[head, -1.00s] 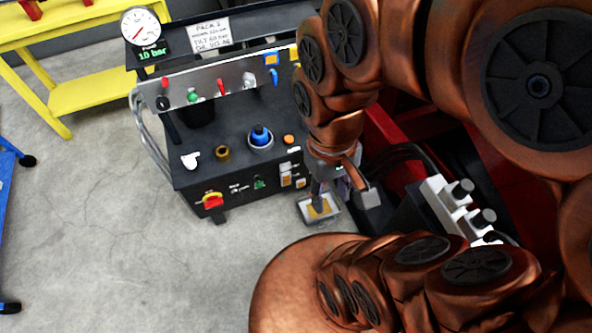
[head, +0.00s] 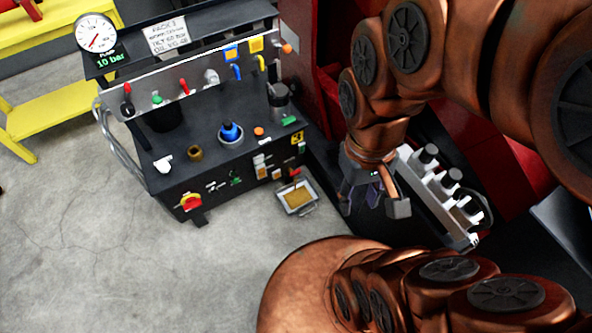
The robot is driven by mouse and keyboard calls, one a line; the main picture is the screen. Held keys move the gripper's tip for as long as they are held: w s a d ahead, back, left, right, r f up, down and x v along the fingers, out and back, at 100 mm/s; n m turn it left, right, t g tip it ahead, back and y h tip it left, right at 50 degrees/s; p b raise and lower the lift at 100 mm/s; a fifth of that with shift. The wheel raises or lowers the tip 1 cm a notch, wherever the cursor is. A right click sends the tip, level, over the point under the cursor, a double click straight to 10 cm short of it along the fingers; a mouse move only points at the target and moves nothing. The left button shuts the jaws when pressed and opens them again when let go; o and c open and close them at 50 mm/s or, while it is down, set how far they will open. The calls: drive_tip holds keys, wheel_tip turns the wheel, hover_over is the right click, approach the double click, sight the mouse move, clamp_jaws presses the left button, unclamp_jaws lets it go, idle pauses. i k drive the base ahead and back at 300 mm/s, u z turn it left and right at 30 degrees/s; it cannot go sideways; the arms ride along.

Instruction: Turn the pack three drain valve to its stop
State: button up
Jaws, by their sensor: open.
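The pack (head: 215,180) is a dark cabinet with a yellow label reading 3 (head: 298,138) on its front right corner. Low on that corner is a small red handle (head: 295,172), which looks like the drain valve; its exact angle is too small to tell. A metal drip tray (head: 299,208) with a tan inside sits on the floor below it. My gripper (head: 372,205) is open and empty, pointing down, to the right of the tray and apart from the valve. Nothing hides the valve from the head view.
A white block with several dark cylinders (head: 440,185) stands close right of my gripper, beside red machinery (head: 310,40). Floor at left front is clear.

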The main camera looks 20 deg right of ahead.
sight(294, 174)
drive_tip(key=k, duration=0.85)
drive_tip(key=u, duration=0.6)
